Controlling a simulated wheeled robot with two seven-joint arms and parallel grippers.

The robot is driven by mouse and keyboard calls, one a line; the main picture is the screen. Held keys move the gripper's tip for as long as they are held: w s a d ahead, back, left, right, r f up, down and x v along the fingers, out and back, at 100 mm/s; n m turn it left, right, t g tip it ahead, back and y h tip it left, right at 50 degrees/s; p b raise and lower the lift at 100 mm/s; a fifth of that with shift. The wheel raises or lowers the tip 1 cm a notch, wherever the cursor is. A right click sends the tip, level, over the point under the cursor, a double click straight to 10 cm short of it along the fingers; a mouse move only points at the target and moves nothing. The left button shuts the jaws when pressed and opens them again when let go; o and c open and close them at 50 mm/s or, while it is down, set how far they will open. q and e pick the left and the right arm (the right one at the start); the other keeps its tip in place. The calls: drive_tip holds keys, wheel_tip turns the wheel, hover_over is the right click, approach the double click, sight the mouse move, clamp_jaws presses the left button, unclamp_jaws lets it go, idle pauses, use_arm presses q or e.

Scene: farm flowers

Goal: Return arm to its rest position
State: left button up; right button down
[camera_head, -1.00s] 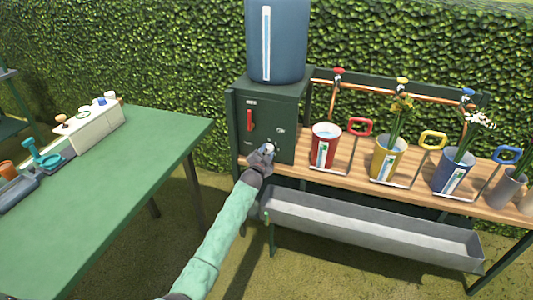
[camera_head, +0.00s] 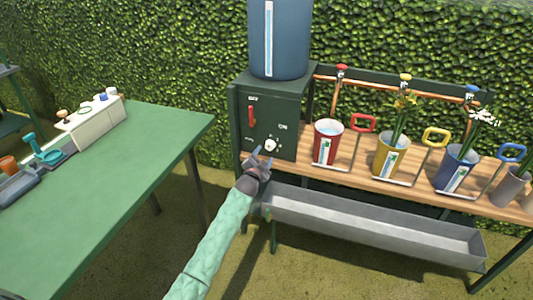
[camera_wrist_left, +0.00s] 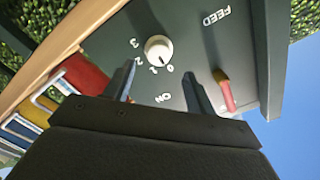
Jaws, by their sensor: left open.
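My left gripper (camera_head: 262,157) is open and empty in the head view, just in front of and below the white dial on the green control box (camera_head: 285,112). The white dial (camera_head: 270,145) is clear of the fingers. In the left wrist view the two dark fingers (camera_wrist_left: 158,84) stand apart, with the white dial (camera_wrist_left: 158,48) beyond their tips, not touched. Numbers ring the dial. A red lever (camera_wrist_left: 225,92) sits beside it, and also shows upright on the box in the head view (camera_head: 251,116). My right gripper is not in view.
A wooden bench (camera_head: 395,179) holds red (camera_head: 326,142), yellow (camera_head: 390,153) and blue (camera_head: 455,168) buckets; the yellow and blue hold flowers. A grey trough (camera_head: 370,222) runs in front below. A green table (camera_head: 110,190) stands left. A blue tank (camera_head: 280,40) tops the box.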

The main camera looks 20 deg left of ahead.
use_arm(q)
drive_tip(key=shift+s, duration=0.75)
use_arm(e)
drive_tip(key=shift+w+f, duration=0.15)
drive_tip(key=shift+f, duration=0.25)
